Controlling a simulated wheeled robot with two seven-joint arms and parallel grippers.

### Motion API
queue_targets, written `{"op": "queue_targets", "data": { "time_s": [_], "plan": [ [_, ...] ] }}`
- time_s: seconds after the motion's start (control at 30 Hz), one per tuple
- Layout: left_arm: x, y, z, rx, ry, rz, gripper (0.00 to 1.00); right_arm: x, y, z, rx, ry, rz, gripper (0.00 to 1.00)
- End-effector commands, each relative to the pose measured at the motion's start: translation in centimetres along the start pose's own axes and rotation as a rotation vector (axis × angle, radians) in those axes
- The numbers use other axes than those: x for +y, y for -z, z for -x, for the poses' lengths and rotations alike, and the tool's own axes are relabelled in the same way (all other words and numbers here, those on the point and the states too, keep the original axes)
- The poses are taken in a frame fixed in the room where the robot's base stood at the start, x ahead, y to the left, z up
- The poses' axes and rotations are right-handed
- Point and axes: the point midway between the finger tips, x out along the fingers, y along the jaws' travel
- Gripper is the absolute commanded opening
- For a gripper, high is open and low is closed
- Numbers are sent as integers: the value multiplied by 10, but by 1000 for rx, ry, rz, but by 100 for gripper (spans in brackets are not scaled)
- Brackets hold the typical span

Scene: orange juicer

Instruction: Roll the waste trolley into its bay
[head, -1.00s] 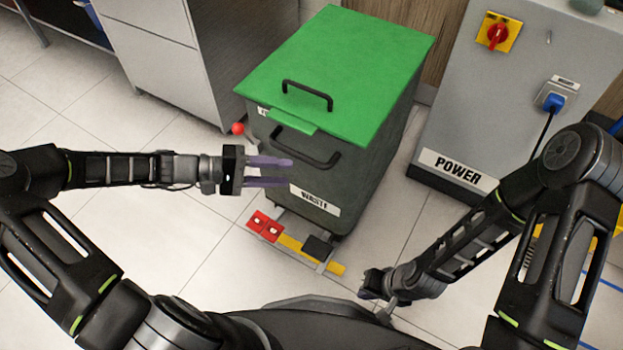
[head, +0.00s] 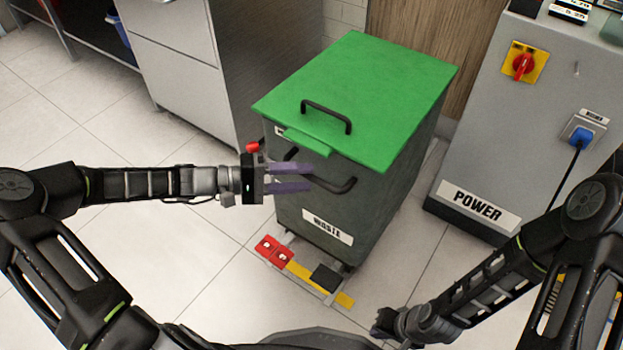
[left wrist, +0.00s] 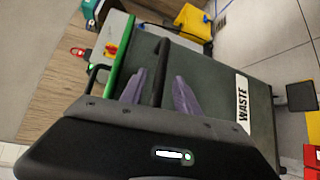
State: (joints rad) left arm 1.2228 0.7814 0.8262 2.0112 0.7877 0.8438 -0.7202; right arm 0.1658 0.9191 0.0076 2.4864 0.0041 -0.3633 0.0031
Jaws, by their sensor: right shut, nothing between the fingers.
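The waste trolley is a dark grey bin (head: 350,215) with a green lid (head: 365,95) and a WASTE label, standing upright on the floor. Its black front push handle (head: 345,187) is partly hidden behind my left gripper (head: 310,178). In the left wrist view, the purple fingers of my left gripper (left wrist: 160,92) are apart, with the black handle bar (left wrist: 161,70) running between them. My right gripper (head: 377,330) is shut and empty, low over the floor at bottom right. A red, yellow and black pedal strip (head: 300,268) lies at the trolley's foot.
A steel cabinet (head: 185,70) stands left of the trolley. A grey POWER box (head: 490,130) with a red switch and blue plug stands to its right. A wood panel (head: 415,40) is behind. The tiled floor at the left front is clear.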

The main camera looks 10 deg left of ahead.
Motion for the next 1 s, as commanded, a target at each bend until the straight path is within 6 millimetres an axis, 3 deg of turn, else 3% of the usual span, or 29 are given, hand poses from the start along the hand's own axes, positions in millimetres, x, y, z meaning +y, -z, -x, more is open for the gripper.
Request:
{"op": "queue_targets", "data": {
  "time_s": [0.2,0.53,1.0],
  "plan": [
    [-1,0,-26,-1,-1,0,38,4,2,-8,6,-2,-3,0],
    [0,0,-29,0,0,0,37,5,3,-8,7,-3,-4,0],
    [0,0,-28,0,0,0,0,4,2,-8,6,-3,-3,0]
  ]
}}
